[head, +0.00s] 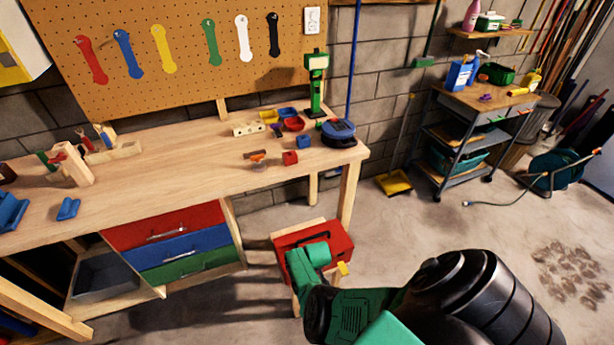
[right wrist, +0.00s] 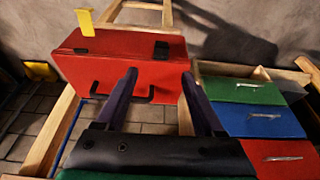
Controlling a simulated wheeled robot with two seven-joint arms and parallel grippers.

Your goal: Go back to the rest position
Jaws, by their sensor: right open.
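My right gripper (right wrist: 160,76) is open in the right wrist view, its two dark fingers apart and pointing at a red toolbox (right wrist: 118,62). Nothing is clamped between the fingers. The toolbox's black handle shows partly behind the left finger; I cannot tell whether they touch. In the head view my right arm comes in from the lower right, with its green gripper housing (head: 308,262) in front of the red toolbox (head: 337,236), hiding part of it. The toolbox rests on a wooden stand beside the workbench. My left gripper is not in view.
The wooden workbench (head: 190,170) holds small bins, blocks and a blue round-based tool (head: 339,131). Red, blue and green drawers (head: 180,250) sit beneath it. A cart (head: 465,125) and yellow dustpan (head: 394,182) stand behind. Bare floor (head: 430,215) lies between.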

